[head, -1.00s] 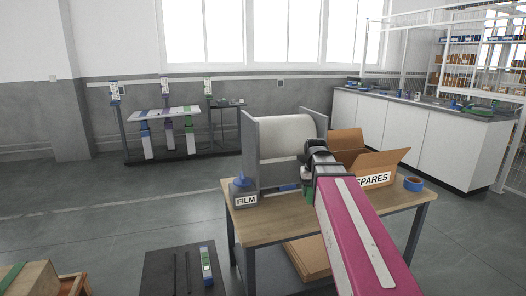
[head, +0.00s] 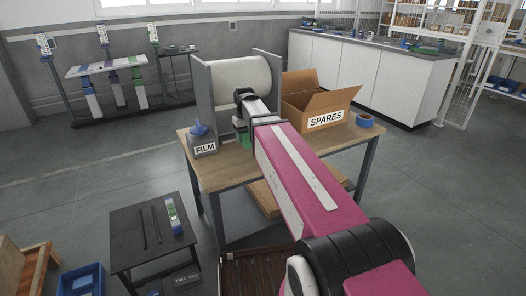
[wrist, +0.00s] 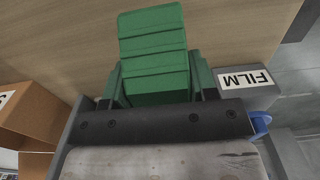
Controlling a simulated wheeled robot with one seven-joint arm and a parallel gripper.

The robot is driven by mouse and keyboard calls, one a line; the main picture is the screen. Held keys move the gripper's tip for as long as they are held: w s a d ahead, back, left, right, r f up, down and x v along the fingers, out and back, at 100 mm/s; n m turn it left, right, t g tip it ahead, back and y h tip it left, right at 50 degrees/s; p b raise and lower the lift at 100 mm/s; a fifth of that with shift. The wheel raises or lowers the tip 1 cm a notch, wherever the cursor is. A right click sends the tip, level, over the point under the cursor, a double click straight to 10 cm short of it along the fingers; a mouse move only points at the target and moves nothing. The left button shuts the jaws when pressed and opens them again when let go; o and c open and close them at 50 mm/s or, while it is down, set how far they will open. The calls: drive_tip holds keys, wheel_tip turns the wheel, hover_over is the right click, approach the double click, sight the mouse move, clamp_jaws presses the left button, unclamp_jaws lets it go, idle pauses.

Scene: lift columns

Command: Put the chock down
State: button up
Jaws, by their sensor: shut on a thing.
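The green chock (wrist: 153,40), a wedge with a stepped face, shows in the wrist view with its free end pointing up the picture. My gripper (wrist: 158,86) is shut on its lower part, a finger at each side. In the head view my gripper (head: 243,128) is at the front of the roll stand, and a little of the green chock (head: 245,141) shows beside my arm. The wooden table top (wrist: 60,35) lies behind the chock in the wrist view. I cannot tell whether the chock touches it.
The roll stand (head: 203,92) holds a pale roll (head: 240,78) on the table (head: 215,172). The FILM block (head: 204,147) is left, the SPARES box (head: 325,121) and blue tape (head: 364,121) right. A low black table (head: 130,225) stands front left. The table's front left is bare.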

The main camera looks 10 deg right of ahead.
drive_tip(key=w+d+f, duration=0.1)
drive_tip(key=d+f, duration=0.1)
drive_tip(key=w+d+f, duration=0.2)
drive_tip(key=d, duration=0.1)
drive_tip(key=w+d+f, duration=0.1)
drive_tip(key=w+d, duration=0.1)
drive_tip(key=d, duration=0.1)
drive_tip(key=shift+d+f, duration=0.15)
drive_tip(key=shift+f, duration=0.25)
drive_tip(key=shift+d+f, duration=0.1)
drive_tip(key=shift+f, duration=1.95)
drive_tip(key=shift+f, duration=0.15)
drive_tip(key=o, duration=1.2)
